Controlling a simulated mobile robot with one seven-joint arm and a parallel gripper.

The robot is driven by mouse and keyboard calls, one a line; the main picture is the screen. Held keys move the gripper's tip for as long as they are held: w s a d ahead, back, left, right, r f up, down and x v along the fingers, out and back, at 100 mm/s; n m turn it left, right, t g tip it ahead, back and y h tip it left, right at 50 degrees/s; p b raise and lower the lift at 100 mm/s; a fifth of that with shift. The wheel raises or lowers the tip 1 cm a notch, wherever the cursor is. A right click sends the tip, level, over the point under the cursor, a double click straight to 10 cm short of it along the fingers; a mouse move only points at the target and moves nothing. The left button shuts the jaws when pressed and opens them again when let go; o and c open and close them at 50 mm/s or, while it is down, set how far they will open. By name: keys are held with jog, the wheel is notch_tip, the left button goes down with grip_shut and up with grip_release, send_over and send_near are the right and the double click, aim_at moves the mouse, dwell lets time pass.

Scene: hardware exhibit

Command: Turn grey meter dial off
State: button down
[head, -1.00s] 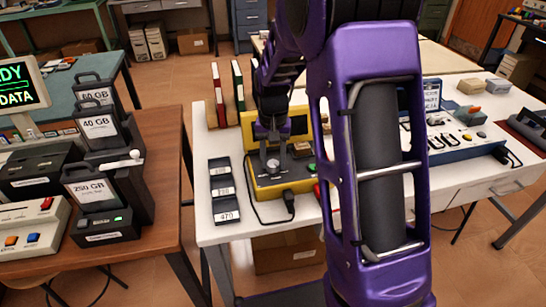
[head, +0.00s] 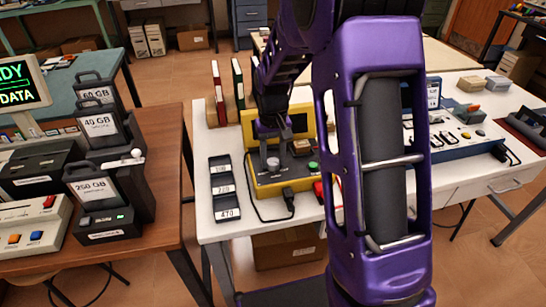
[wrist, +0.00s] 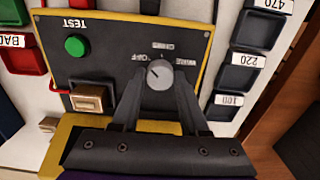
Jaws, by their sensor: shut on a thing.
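The grey meter dial (wrist: 160,75) is a round knob with a white mark, on the dark face of a yellow-edged meter (wrist: 205,38). Printed words around it, upside down in the wrist view, include OFF at its upper left; the white mark appears to point to that side. My gripper (wrist: 158,88) has one finger on each side of the dial and is shut on it. In the head view the dial (head: 272,164) shows at the left of the yellow meter (head: 262,188), with my gripper (head: 271,150) over it, partly hidden by my wrist.
A green TEST button (wrist: 75,45) and a brownish square switch (wrist: 88,98) share the panel. A dark tray labelled 470, 220 and 100 (head: 224,189) lies left of the meter. Red and green books (head: 238,85) stand behind. A blue device (head: 455,140) is at the right.

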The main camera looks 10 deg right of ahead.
aim_at(273, 161)
jog(key=shift+c, duration=2.1)
grip_release()
jog(key=shift+r, duration=0.15)
notch_tip(273, 161, up, 17)
jog(key=p, duration=0.2)
jog(key=shift+p, duration=0.35)
jog(key=shift+r, duration=0.1)
